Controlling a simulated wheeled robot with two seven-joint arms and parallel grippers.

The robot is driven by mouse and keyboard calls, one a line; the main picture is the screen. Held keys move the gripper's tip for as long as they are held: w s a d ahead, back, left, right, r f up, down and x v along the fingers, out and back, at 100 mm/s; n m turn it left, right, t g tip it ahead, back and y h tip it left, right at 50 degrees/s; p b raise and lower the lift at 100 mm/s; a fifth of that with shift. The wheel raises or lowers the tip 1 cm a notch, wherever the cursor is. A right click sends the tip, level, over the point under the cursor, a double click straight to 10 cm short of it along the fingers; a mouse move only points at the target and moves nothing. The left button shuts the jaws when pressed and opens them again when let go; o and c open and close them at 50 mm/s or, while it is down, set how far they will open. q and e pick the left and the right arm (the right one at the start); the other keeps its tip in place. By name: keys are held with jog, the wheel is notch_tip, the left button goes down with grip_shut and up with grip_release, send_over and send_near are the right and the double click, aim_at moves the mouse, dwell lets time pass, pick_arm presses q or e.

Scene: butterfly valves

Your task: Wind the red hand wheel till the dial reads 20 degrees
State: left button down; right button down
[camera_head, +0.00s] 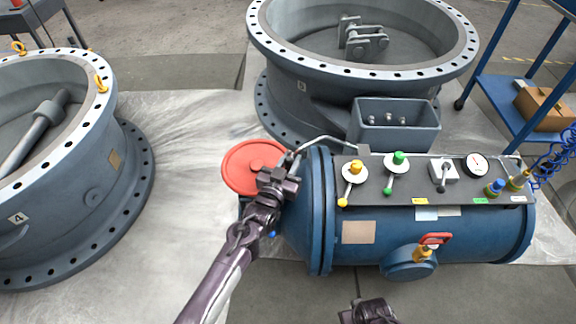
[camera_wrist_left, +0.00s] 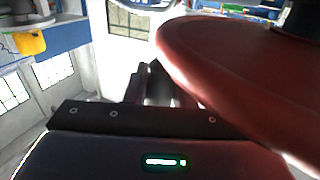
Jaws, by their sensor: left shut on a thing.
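The red hand wheel (camera_head: 252,166) is a flat disc at the left end of a blue tank. My left gripper (camera_head: 283,176) is at the wheel's right edge, shut on it. In the left wrist view the wheel's red rim (camera_wrist_left: 220,70) fills the right side, close to the dark fingers (camera_wrist_left: 152,88); the contact itself is partly hidden. A round white gauge (camera_head: 476,165) with a red needle sits on the tank's panel, but its numbers are too small to read. Part of my right gripper (camera_head: 368,312) shows at the bottom edge, its jaws unclear.
The blue tank (camera_head: 360,245) carries a panel with yellow and green levers (camera_head: 352,170) and a red-handled valve (camera_head: 435,240). Large grey valve bodies stand at the back (camera_head: 290,100) and left (camera_head: 130,170). A grey bin (camera_head: 398,138) is behind the panel.

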pick_arm(q)
jog(key=shift+w, duration=0.3)
pick_arm(e)
jog(key=shift+w+r, duration=0.1)
jog(key=shift+r, duration=0.1)
dwell(0.4)
pick_arm(q)
jog(key=c, duration=1.3)
grip_release()
jog(key=shift+o, duration=0.2)
jog(key=shift+s+a, duration=0.1)
jog(key=shift+s, duration=0.15)
jog(key=p+v, duration=0.1)
jog(key=v, duration=0.6)
jog(key=shift+s, duration=0.1)
pick_arm(e)
jog(key=f, duration=0.1)
jog(key=s+d+f, duration=0.1)
jog(key=f, duration=0.1)
jog(key=shift+s, duration=0.15)
